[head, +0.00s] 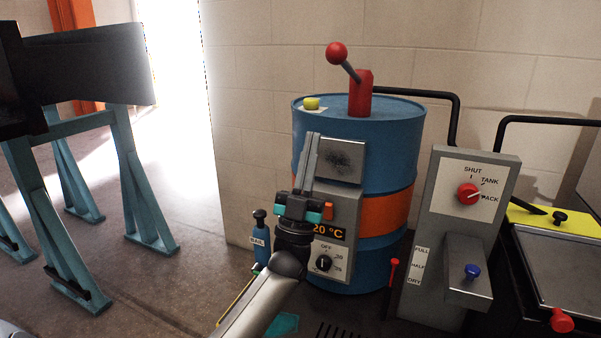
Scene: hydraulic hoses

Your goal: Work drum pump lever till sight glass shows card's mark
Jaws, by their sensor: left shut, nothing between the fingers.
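The blue drum (395,150) with an orange band stands against the wall. A red pump body (360,95) is on its top, and a lever with a red ball knob (337,53) leans up and left from it. My left gripper (313,140) is in front of the drum, fingers pointing up, shut and empty. Its tips overlap the left edge of a grey box with a dark plate (342,160) and are well below the knob. A strip marked FULL, HALF and a third word (419,265) is on the grey valve cabinet. I cannot make out a sight glass or card for certain. My right gripper is not in view.
A yellow cap (311,103) sits on the drum top. The grey cabinet has a red selector knob (468,194) with SHUT and TANK labels. A black hose (440,95) runs from the pump. A teal stand (130,180) is at left, with open floor between.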

